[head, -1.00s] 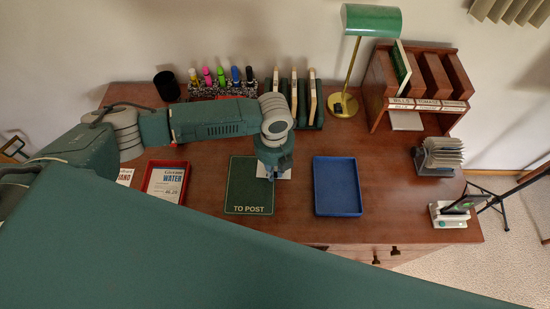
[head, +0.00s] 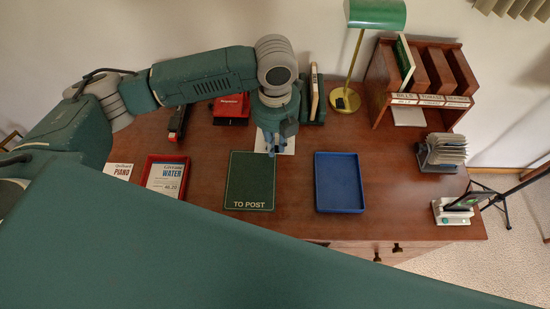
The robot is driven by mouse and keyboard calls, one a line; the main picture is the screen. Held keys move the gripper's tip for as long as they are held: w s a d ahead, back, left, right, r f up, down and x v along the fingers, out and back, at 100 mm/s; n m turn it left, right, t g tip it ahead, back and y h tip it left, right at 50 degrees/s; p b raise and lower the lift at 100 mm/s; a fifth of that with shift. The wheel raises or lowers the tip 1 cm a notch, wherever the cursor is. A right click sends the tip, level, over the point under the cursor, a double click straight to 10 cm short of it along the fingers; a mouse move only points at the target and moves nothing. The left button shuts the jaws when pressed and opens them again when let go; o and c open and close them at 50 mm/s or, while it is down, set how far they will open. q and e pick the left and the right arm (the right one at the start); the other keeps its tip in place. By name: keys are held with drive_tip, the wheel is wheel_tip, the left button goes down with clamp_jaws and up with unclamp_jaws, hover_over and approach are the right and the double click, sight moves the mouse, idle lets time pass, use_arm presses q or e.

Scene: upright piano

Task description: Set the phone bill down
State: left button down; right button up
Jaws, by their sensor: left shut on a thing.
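My left gripper (head: 272,148) is over the back middle of the desk, just behind the green TO POST mat (head: 250,180). It points down and is shut on a white paper, which I take to be the phone bill (head: 289,146). The gripper covers part of the paper, and its print cannot be read. I cannot tell how far the paper is above the desk. The mat is bare. My right gripper is not in view.
A blue tray (head: 317,184) is empty, right of the mat. A red tray (head: 150,177) with a WATER paper (head: 166,178) and a PIANO paper (head: 118,171) lie left. Behind are a red stapler (head: 177,122), a red box (head: 231,106), a lamp (head: 376,14) and a labelled rack (head: 430,101).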

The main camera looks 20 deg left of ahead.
use_arm(q)
wheel_tip(320, 180, up, 8)
drive_tip(key=shift+r+b, duration=0.1)
drive_tip(key=shift+b, duration=0.2)
drive_tip(key=n, duration=0.3)
drive_tip(key=shift+s+a+r+n, duration=0.3)
drive_tip(key=shift+s+a+n, duration=0.05)
drive_tip(key=shift+s+n, duration=0.05)
drive_tip(key=s+a+r+n, duration=0.2)
drive_tip(key=s+n, duration=0.1)
drive_tip(key=n, duration=1.1)
drive_tip(key=s+a+r+n, duration=0.2)
drive_tip(key=s+a+n, duration=0.1)
drive_tip(key=n, duration=1.2)
drive_tip(key=shift+s, duration=0.7)
